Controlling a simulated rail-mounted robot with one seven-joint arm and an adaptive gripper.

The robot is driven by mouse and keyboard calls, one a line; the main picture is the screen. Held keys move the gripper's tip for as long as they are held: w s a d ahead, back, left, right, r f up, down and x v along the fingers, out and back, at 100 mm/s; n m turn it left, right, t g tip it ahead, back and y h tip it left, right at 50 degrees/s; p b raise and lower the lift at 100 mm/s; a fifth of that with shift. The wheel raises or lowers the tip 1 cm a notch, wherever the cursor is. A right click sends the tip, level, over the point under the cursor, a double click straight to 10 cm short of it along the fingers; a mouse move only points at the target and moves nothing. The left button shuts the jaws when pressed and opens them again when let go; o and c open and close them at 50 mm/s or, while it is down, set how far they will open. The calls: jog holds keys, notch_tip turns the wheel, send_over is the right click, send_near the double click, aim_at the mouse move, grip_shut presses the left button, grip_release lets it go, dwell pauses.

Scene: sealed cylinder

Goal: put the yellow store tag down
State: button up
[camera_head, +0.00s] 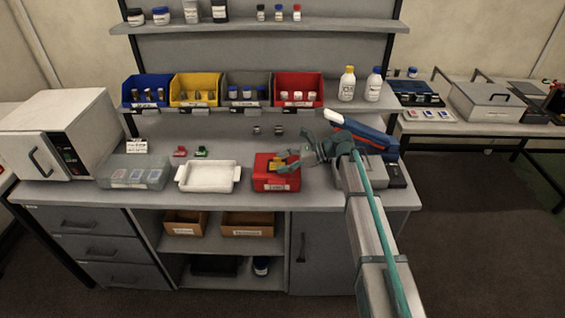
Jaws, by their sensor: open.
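A small yellow piece (282,156), which may be the yellow store tag, shows at the top of a red box (272,185) on the bench.
Left of the red box are a white tray (208,190), a grey-green case (134,184) and small red and green items (180,152). A blue-and-white device (362,135) stands close behind my arm. A shelf with coloured bins (296,103) runs above the bench.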

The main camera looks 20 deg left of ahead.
jog(key=shift+w+d+f, duration=0.15)
jog(key=shift+d+f, duration=0.05)
jog(key=shift+r, duration=0.25)
jog(key=b+v, duration=0.2)
jog(key=v, duration=1)
jog(key=shift+r+b, duration=0.35)
jog(key=shift+r, duration=0.15)
